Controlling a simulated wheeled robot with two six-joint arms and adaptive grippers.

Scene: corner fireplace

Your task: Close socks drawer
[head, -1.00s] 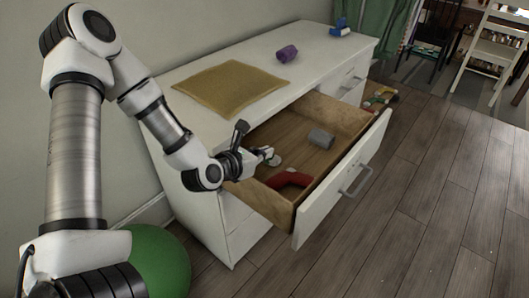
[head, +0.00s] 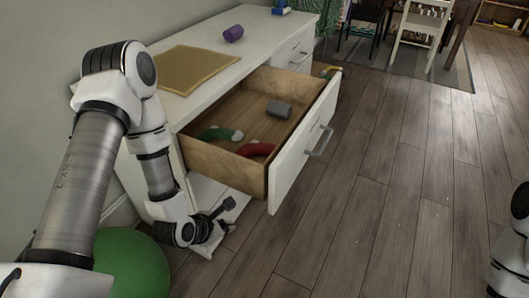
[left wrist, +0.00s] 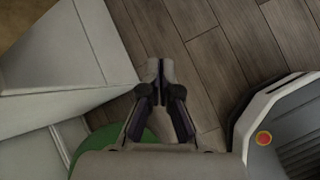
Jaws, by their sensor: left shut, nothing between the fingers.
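The socks drawer (head: 297,166) stands pulled well out of the white dresser (head: 165,108). Its front has a grey bar handle (head: 320,141). Inside lie a green sock with a white end (head: 218,134), a red sock (head: 256,150) and a grey rolled item (head: 279,109). My left gripper (head: 229,214) is shut and empty, below the drawer and close to the dresser's lower front. In the left wrist view the closed fingertips (left wrist: 160,66) are over the wooden floor, with a white dresser face to the left. My right gripper is out of view.
A mustard cloth (head: 188,68) and a purple roll (head: 233,34) lie on the dresser top. The floor (head: 400,180) in front of the drawer is clear. Chairs (head: 424,35) stand far back.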

